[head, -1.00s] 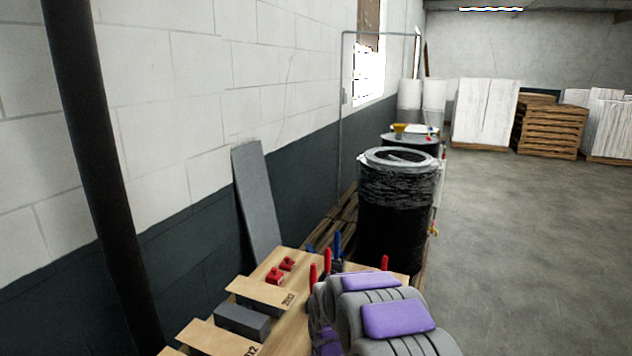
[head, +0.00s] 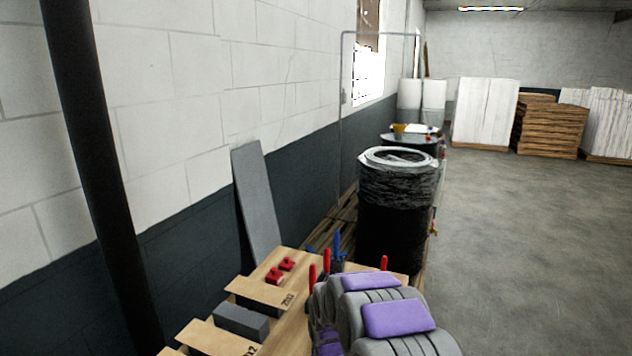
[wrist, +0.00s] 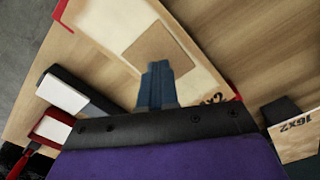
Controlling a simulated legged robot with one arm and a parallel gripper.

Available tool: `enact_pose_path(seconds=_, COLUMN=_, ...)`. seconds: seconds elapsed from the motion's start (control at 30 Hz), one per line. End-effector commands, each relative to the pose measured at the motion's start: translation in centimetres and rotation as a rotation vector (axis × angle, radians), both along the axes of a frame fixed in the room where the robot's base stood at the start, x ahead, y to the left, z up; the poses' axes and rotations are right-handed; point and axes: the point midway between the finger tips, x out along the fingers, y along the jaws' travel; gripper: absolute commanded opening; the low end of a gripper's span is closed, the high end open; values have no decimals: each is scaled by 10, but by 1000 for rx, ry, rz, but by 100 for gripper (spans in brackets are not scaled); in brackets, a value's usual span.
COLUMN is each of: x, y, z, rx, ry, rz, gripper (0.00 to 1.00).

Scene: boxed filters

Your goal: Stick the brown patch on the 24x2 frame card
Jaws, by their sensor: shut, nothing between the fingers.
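In the wrist view, my gripper (wrist: 158,82) has its blue fingers shut together, with nothing between them. A flat brown square (wrist: 161,54), which looks like the brown patch, lies within the card's outline just beyond my fingertips. I cannot tell whether it is stuck down. The card's printed label (wrist: 213,99) ends in "x2"; my gripper hides its start. In the head view, my gripper's fingers are hidden behind my arm.
A "16x2" card (wrist: 298,132) is at the right of the wrist view. A white-topped dark block (wrist: 62,92) and a red-and-white piece (wrist: 50,129) are at left. The head view shows cards (head: 262,291), a grey block (head: 241,321) and red pieces (head: 274,276) on the wooden table.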

Motion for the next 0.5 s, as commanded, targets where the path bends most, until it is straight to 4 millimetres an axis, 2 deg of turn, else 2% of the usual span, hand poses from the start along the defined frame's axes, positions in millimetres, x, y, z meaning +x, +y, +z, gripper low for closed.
enact_pose_path(seconds=0.5, x=0, y=0, z=-7, rx=0, ry=0, rz=0, gripper=0)
